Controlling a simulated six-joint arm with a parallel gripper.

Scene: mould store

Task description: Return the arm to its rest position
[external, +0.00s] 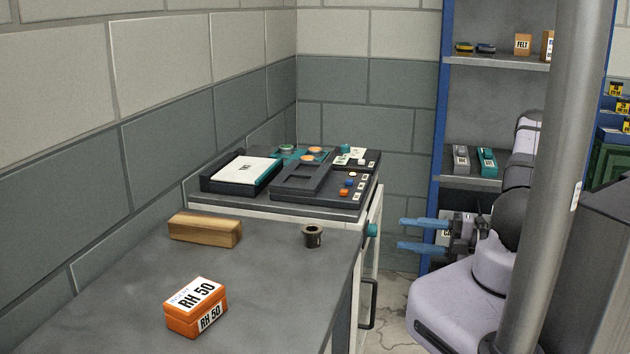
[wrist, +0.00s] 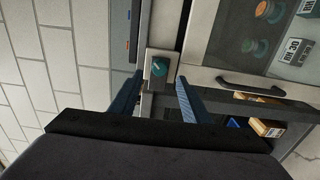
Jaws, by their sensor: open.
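My gripper (external: 398,234) is at the right in the external view, its two blue fingers apart and pointing left toward the workbench. Nothing is between the fingers. My arm is partly hidden behind a grey post.
The workbench (external: 120,270) holds an orange RH 50 box (external: 196,307), a wooden block (external: 205,229) and a dark cup (external: 312,236). Dark trays (external: 300,185) lie on the cabinet behind. A dark handle (external: 368,304) juts from the cabinet. Blue-framed shelves (external: 497,62) stand at the back right.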

